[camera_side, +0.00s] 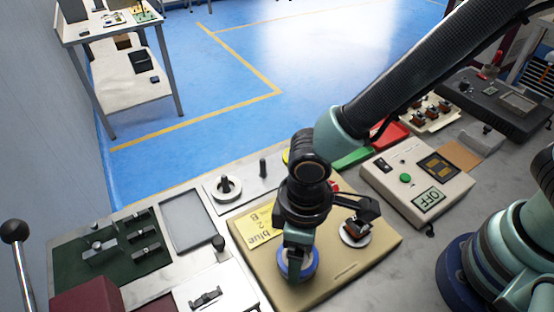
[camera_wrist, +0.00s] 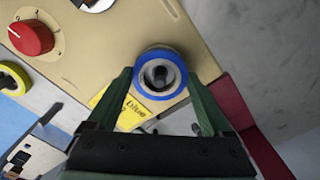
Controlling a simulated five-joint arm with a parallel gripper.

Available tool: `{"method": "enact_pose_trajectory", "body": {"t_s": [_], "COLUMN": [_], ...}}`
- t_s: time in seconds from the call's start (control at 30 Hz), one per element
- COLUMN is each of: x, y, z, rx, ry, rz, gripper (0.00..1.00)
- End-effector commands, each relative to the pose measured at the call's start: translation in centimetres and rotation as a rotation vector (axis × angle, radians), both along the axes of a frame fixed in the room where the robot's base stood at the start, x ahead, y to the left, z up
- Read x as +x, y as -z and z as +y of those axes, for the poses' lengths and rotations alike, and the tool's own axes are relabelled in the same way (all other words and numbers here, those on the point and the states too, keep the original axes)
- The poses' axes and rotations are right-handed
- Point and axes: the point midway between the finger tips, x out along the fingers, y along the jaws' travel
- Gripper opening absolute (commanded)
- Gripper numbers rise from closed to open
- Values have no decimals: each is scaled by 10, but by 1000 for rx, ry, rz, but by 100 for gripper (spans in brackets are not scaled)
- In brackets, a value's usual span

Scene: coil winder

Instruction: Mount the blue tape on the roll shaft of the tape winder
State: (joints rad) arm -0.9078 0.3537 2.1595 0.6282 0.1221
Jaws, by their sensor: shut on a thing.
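The blue tape (camera_side: 311,266) is a roll with a blue outer band and pale core, at the front of the beige tape winder (camera_side: 358,268). In the wrist view the blue tape (camera_wrist: 160,95) has a dark round post showing inside its hole, likely the roll shaft. The tape looks to be around the post, but I cannot tell how far down it sits. My gripper (camera_side: 297,262) points down and is shut on the tape. In the wrist view my gripper (camera_wrist: 160,79) has one green finger on each side of it. In the side view the wrist hides part of the winder.
A red knob (camera_wrist: 31,38) and a yellow tape roll (camera_wrist: 12,79) lie left in the wrist view. A yellow label (camera_side: 257,228) is on the winder. A control box (camera_side: 418,180) with an OFF display stands right. A green fixture board (camera_side: 75,262) is left.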

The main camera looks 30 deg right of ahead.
Motion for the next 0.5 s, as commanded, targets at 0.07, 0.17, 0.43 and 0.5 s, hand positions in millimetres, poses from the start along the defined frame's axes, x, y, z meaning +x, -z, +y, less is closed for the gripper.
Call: {"method": "enact_pose_trajectory", "body": {"t_s": [0.07,0.17,0.43,0.5], "x": [0,0,0,1], "y": [0,0,-6,-14], "z": [0,0,0,1], "rx": [0,0,1,4], "ry": [0,0,0,0], "rz": [0,0,-1,-2], "gripper": [100,100,100,100]}}
